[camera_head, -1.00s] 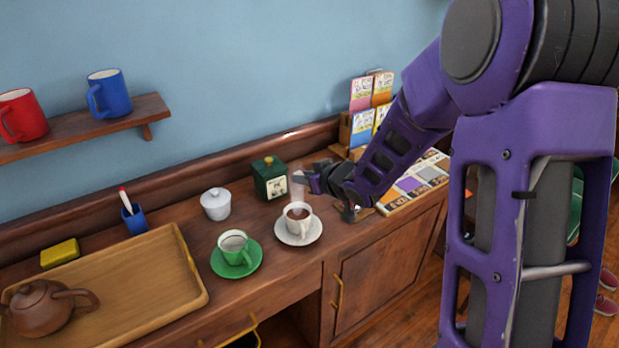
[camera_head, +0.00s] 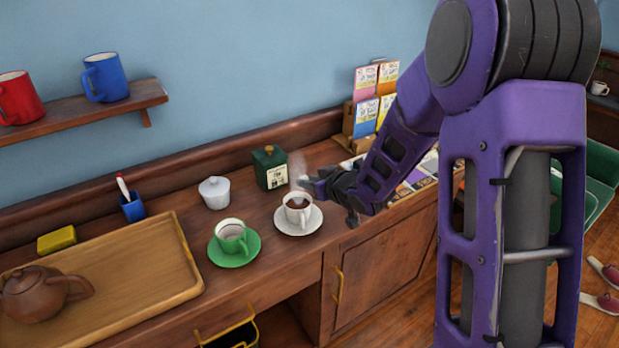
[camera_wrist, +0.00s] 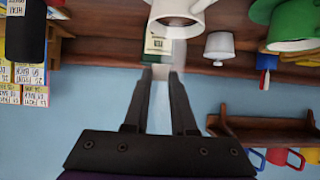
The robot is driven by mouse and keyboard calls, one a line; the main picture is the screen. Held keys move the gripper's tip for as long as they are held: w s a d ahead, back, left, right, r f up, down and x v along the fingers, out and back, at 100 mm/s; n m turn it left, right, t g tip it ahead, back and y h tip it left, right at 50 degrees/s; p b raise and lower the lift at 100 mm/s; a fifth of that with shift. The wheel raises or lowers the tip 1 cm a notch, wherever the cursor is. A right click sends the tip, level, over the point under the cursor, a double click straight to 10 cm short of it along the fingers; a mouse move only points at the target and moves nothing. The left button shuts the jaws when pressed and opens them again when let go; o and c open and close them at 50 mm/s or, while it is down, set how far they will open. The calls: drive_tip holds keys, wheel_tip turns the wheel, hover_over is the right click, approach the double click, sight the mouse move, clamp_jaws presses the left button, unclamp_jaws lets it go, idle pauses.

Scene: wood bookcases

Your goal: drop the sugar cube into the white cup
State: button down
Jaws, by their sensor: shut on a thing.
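The white cup (camera_head: 297,214) stands upright on a white saucer (camera_head: 313,222) and holds a dark brown drink, with steam above it. In the upside-down wrist view the cup (camera_wrist: 182,10) shows at the top edge, partly cut off. My gripper (camera_head: 306,184) is just above and to the right of the cup's rim, near its back side. In the wrist view my gripper (camera_wrist: 160,76) is shut on a small whitish sugar cube (camera_wrist: 160,72) between its fingertips. The cube looks close to the cup but apart from it.
A green cup (camera_head: 231,238) on a green saucer stands left of the white cup. A lidded white bowl (camera_head: 215,193) and a dark green box (camera_head: 270,168) stand behind. A wooden tray (camera_head: 150,270) with a brown teapot (camera_head: 38,293) is at left. A card rack (camera_head: 365,120) stands behind my arm.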

drive_tip(key=c, duration=0.7)
unclamp_jaws()
drive_tip(key=shift+o, duration=0.2)
drive_tip(key=v, duration=1.7)
drive_tip(key=shift+d+p, duration=0.15)
drive_tip(key=shift+p, duration=0.2)
drive_tip(key=shift+s, duration=0.15)
